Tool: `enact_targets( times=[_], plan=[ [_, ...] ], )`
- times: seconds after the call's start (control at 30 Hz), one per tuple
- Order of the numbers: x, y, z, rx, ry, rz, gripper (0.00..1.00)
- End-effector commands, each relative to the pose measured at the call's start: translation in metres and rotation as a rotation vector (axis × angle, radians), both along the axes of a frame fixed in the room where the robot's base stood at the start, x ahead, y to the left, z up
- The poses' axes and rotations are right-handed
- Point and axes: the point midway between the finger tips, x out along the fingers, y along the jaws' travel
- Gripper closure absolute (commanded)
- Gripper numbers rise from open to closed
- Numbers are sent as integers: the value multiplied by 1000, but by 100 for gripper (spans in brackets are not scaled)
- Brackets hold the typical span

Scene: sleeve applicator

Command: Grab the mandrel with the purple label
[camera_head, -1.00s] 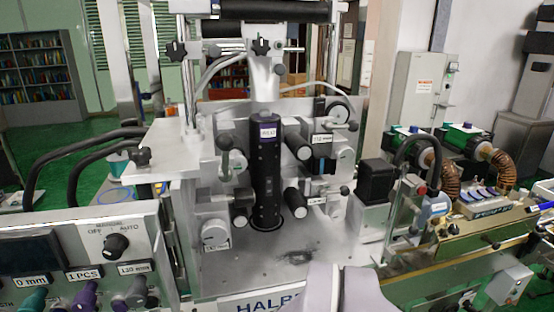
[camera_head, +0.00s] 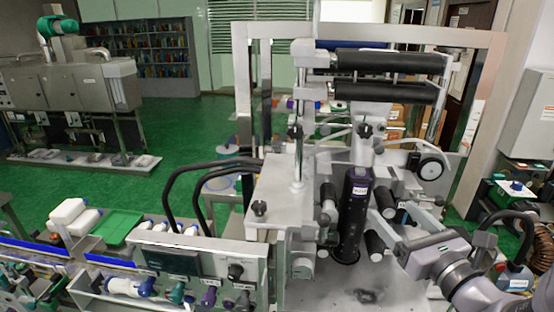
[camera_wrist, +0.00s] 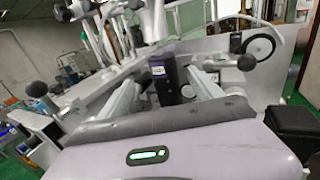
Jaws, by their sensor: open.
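A tall black mandrel (camera_head: 352,225) stands upright in the machine. It has a dark purple band near its top and a small pale label (camera_head: 360,190). The wrist view shows its upper part (camera_wrist: 165,78) straight ahead, between the finger lines. My gripper (camera_head: 397,214) is open and empty, to the right of the mandrel in the head view. In the wrist view its two grey fingers (camera_wrist: 165,88) point toward the mandrel. I cannot tell how far the fingertips are from it. The gripper body hides the mandrel's lower part in the wrist view.
Black rollers and knobs (camera_head: 375,245) crowd both sides of the mandrel. A control panel (camera_head: 195,262) stands at the front left, with several coloured handles below it. Horizontal black rollers (camera_head: 388,62) hang above. A green tray (camera_head: 108,227) lies further left.

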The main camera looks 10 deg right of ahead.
Motion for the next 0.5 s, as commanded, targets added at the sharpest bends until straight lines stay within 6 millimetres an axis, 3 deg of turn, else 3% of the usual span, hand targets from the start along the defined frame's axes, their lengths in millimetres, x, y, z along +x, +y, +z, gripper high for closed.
enact_targets(
  times=[0.03, 0.2, 0.5],
  plan=[
    [10, 3, 8, 4, 6, 5, 25],
    [48, 7, 1, -2, 3, 5, 25],
    [84, 10, 2, -3, 4, 4, 25]
  ],
)
